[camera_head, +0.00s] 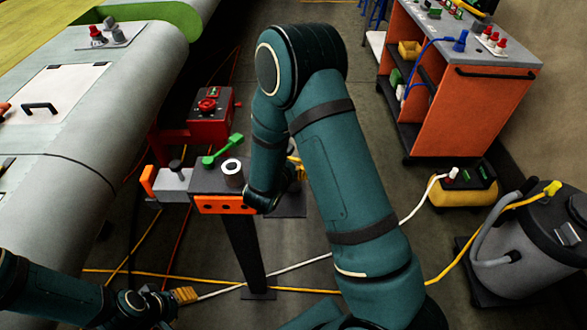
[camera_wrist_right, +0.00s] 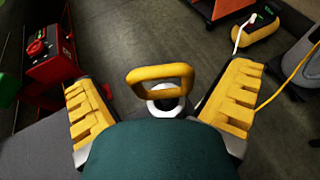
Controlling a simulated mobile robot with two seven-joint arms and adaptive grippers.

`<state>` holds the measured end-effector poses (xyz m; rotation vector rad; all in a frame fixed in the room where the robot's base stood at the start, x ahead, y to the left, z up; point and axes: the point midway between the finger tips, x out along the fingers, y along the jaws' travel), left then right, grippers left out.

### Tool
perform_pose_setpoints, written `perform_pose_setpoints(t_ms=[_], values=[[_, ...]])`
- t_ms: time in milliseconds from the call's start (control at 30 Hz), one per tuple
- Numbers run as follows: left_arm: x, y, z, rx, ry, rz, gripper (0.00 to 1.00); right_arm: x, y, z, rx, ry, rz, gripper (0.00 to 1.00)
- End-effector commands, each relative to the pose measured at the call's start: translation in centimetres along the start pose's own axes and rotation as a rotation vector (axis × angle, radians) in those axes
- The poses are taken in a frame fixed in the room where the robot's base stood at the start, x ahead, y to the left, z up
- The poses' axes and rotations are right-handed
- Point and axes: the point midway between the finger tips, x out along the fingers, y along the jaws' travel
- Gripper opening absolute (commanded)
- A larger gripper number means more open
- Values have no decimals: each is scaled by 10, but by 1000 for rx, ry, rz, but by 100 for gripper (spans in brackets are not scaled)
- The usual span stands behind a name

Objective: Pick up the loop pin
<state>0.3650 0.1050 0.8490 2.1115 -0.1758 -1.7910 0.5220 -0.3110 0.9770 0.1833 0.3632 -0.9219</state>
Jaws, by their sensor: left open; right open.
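The loop pin (camera_wrist_right: 160,72) shows in the right wrist view as a yellow loop handle above a pale round collar (camera_wrist_right: 165,100). My right gripper (camera_wrist_right: 162,80) is open, with one yellow finger on each side of the loop. Gaps show between the loop and both fingers. In the head view my right arm hides most of that gripper, and I cannot make out the pin there. My left gripper (camera_head: 184,295) is low at the left of the head view, small, apart from the stand, with yellow fingertips.
An orange cart (camera_head: 465,105) and grey vacuum (camera_head: 525,250) stand right.

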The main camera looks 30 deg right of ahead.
Motion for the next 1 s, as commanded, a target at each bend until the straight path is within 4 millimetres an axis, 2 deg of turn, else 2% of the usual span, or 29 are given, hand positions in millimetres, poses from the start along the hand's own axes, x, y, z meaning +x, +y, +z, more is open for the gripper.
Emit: perform_pose_setpoints(t_ms=[100, 200, 467, 500, 667, 700, 800, 1000], values=[[-1, 0, 0, 0, 0, 0, 47, 16, 0, 0, 1, 0, -2, 100], [-1, 0, 0, 0, 0, 0, 47, 24, 0, 0, 0, 0, 0, 100], [-1, 0, 0, 0, 0, 0, 47, 26, 0, 0, 0, 0, 0, 100], [-1, 0, 0, 0, 0, 0, 47, 26, 0, 0, 0, 0, 0, 86], [-1, 0, 0, 0, 0, 0, 47, 25, 0, 0, 0, 0, 0, 30], [-1, 0, 0, 0, 0, 0, 47, 25, 0, 0, 0, -1, 0, 25], [-1, 0, 0, 0, 0, 0, 47, 25, 0, 0, 0, -1, 0, 20], [-1, 0, 0, 0, 0, 0, 47, 25, 0, 0, 0, -1, 0, 20]])
